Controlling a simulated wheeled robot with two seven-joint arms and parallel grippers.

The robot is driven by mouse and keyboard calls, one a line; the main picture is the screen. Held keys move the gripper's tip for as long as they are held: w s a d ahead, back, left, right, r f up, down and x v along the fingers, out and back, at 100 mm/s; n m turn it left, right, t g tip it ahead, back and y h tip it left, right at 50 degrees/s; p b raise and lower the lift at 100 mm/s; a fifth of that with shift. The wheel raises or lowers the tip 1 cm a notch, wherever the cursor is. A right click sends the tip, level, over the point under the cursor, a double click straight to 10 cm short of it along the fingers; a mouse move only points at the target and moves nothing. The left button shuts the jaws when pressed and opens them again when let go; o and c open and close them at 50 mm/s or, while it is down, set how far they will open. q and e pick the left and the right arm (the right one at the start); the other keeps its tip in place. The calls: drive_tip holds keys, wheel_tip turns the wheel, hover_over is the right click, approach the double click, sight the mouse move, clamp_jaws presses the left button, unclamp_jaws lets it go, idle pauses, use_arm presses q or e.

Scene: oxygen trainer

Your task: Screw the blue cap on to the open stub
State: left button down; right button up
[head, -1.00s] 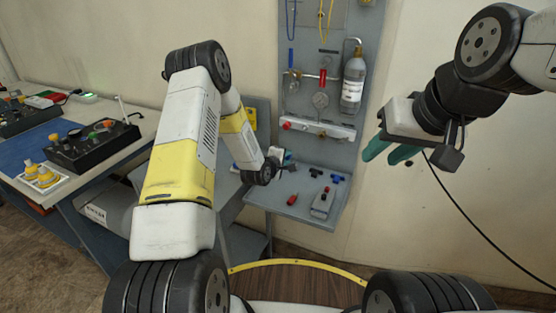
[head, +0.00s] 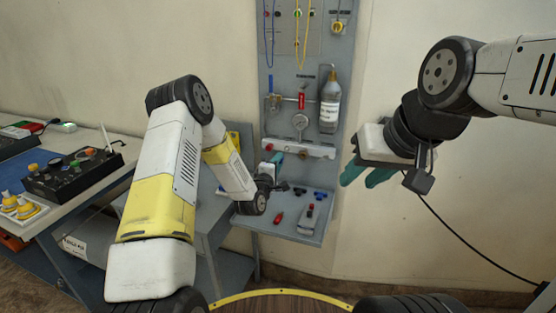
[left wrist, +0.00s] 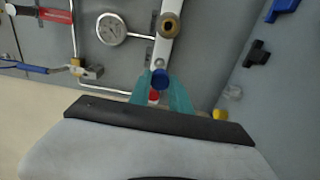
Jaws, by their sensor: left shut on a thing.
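My left gripper (left wrist: 160,88) has teal fingers shut on the blue cap (left wrist: 160,79), which shows between the fingertips in the left wrist view. A round brass stub with a dark open bore (left wrist: 170,26) is on the white manifold, beyond the cap and apart from it. In the head view the left gripper (head: 276,159) is near the left part of the white manifold (head: 318,150), and the cap cannot be made out there. My right gripper (head: 366,175) is open and empty in the air, right of the panel.
A pressure gauge (left wrist: 112,28) and pipes are beside the manifold. A grey bottle (head: 330,105) hangs on the panel. The shelf below (head: 265,224) holds blue and black fittings, a red item (head: 279,217) and a grey device (head: 309,217). A workbench stands at left.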

sight(286, 150)
use_arm(q)
drive_tip(key=shift+x, duration=2.6)
drive_tip(key=shift+x, duration=0.85)
drive_tip(key=m, duration=0.3)
drive_tip(key=shift+m, duration=0.3)
drive_tip(key=m, duration=0.2)
drive_tip(key=shift+d+m, duration=0.1)
drive_tip(key=shift+m, duration=0.6)
drive_tip(key=shift+m, duration=1.7)
